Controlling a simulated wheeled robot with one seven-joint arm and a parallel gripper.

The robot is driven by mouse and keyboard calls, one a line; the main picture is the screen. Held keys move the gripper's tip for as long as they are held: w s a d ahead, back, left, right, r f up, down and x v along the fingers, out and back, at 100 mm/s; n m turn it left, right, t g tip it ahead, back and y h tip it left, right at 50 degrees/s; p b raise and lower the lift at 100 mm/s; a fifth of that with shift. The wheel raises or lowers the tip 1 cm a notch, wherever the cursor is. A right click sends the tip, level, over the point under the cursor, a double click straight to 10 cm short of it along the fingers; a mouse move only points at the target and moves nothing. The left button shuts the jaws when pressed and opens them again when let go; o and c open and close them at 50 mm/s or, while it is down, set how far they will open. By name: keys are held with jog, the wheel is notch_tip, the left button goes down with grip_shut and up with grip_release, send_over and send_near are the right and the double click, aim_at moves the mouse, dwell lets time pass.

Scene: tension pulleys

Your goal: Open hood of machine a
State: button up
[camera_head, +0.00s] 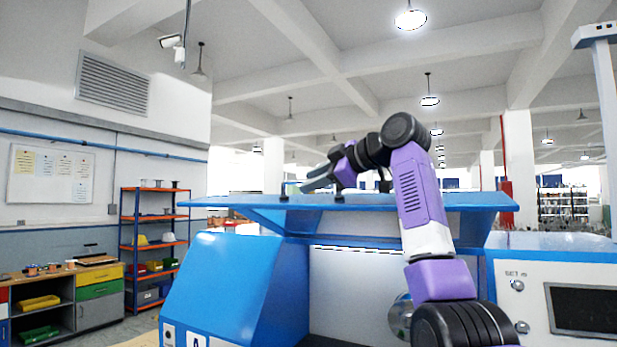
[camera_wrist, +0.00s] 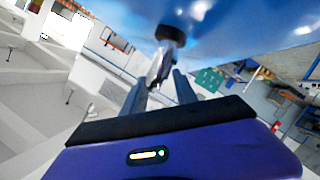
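Machine A is blue, with an "A" label (camera_head: 197,342) low on its sloped front body (camera_head: 225,285). Its blue hood (camera_head: 350,203) stands raised as a nearly level panel, with the pale interior (camera_head: 345,285) showing beneath. My gripper (camera_head: 312,180) is just above the hood's upper side, near small dark handle posts. Whether the fingers touch the handle cannot be told.
A white-and-blue machine with a dark screen (camera_head: 585,310) stands close at right. Open space lies above the hood.

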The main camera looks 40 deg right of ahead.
jog(key=shift+x, duration=0.85)
grip_shut()
dwell(0.8)
